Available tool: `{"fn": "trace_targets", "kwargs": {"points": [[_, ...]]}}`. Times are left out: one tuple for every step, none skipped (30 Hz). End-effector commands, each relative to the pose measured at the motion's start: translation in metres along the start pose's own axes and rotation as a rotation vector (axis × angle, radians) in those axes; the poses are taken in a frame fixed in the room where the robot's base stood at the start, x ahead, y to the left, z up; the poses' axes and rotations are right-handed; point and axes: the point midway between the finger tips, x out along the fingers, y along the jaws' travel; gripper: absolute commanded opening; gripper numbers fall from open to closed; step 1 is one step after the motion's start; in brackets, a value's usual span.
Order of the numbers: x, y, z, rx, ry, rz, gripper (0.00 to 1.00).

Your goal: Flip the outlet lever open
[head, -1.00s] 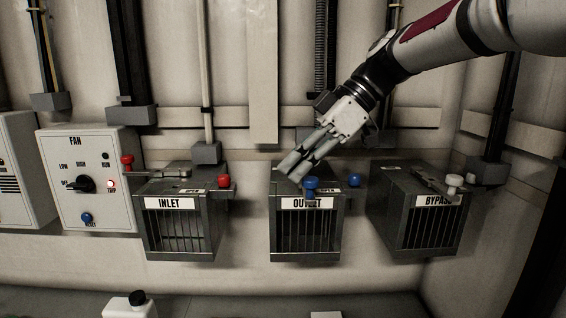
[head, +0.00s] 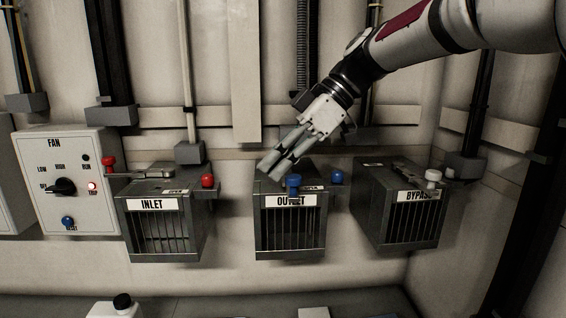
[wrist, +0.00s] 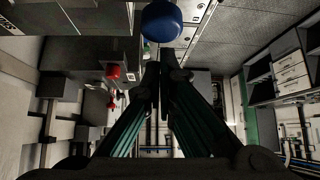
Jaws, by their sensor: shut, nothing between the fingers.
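The outlet box (head: 291,226) is a dark grey barred housing labelled OUTLET, in the middle of the head view. A blue knob (head: 294,182) stands at its top front edge, and a second blue knob (head: 337,177) sits at its right side. My gripper (head: 268,172) is shut and empty, with its fingertips over the left part of the box's top, left of the front blue knob. Whether the fingers touch the box or lever cannot be told. In the wrist view a blue knob (wrist: 161,20) shows just beyond the shut fingertips (wrist: 160,70). The lever arm is largely hidden.
The inlet box (head: 160,230) with red knobs (head: 207,181) stands left, the bypass box (head: 408,222) with a white knob (head: 433,175) right. A fan panel (head: 66,190) is at far left. Gaps separate the boxes.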

Motion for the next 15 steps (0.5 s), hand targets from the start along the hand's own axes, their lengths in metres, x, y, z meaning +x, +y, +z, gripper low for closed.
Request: {"fn": "trace_targets", "kwargs": {"points": [[0.005, 0.000, -0.009, -0.005, 0.002, -0.002, 0.00], [0.008, 0.001, -0.014, -0.006, 0.002, -0.002, 0.00], [0.013, 0.001, -0.021, -0.006, 0.003, -0.002, 0.00], [0.012, 0.002, -0.024, -0.004, 0.003, 0.001, 0.00], [0.001, 0.004, -0.022, 0.000, 0.003, 0.006, 0.00], [-0.009, 0.004, -0.022, -0.001, 0.003, 0.006, 0.00], [-0.016, 0.005, -0.022, -0.002, 0.003, 0.006, 0.00], [-0.023, 0.005, -0.022, -0.001, 0.003, 0.006, 0.00], [-0.032, 0.005, -0.022, -0.002, 0.003, 0.006, 0.00], [-0.038, 0.006, -0.022, -0.002, 0.003, 0.005, 0.00], [-0.044, 0.006, -0.022, -0.003, 0.003, 0.005, 0.00], [-0.051, 0.006, -0.022, -0.003, 0.003, 0.004, 0.00], [-0.057, 0.006, -0.022, -0.002, 0.003, 0.004, 0.00], [-0.061, 0.007, -0.022, -0.002, 0.003, 0.004, 0.00], [-0.067, 0.007, -0.022, -0.002, 0.003, 0.003, 0.00]]}}
